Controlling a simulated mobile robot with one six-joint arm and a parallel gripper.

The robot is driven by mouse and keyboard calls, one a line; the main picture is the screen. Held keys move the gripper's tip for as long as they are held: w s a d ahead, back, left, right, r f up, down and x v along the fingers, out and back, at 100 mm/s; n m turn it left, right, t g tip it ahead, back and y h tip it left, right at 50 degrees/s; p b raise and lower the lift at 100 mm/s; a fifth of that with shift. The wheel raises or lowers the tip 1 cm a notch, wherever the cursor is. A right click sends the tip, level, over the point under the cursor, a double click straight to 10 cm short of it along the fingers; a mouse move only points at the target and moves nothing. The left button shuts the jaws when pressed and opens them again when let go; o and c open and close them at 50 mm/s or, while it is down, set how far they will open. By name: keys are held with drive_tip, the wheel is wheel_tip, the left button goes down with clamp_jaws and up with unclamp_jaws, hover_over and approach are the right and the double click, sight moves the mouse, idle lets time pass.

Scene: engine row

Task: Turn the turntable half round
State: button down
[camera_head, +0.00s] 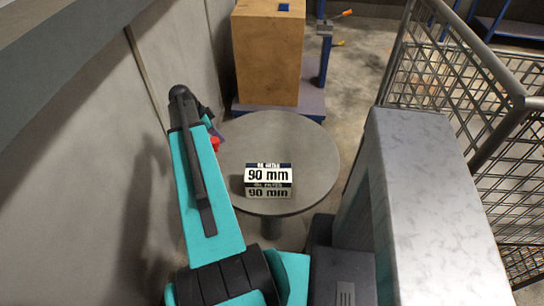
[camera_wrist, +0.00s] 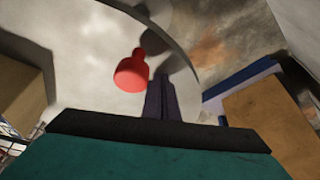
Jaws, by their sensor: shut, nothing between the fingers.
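The turntable is a round grey disc (camera_head: 310,185) on a pedestal in the middle of the head view. A red knob (camera_wrist: 132,70) rises near the disc's rim (camera_wrist: 180,45) in the wrist view; in the head view only a bit of red (camera_head: 215,142) shows beside my arm. My gripper (camera_wrist: 160,82) is shut and empty, its dark fingers close to the right of the knob. I cannot tell whether they touch it.
A wooden block (camera_head: 268,55) stands on a low base behind the turntable, beside a blue post (camera_head: 324,55). A grey wall is close on the left. A metal box (camera_head: 435,200) and a mesh cage (camera_head: 480,90) stand on the right.

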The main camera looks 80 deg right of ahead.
wheel_tip(320, 180, up, 9)
drive_tip(key=p, duration=0.4)
idle(0.9)
idle(0.5)
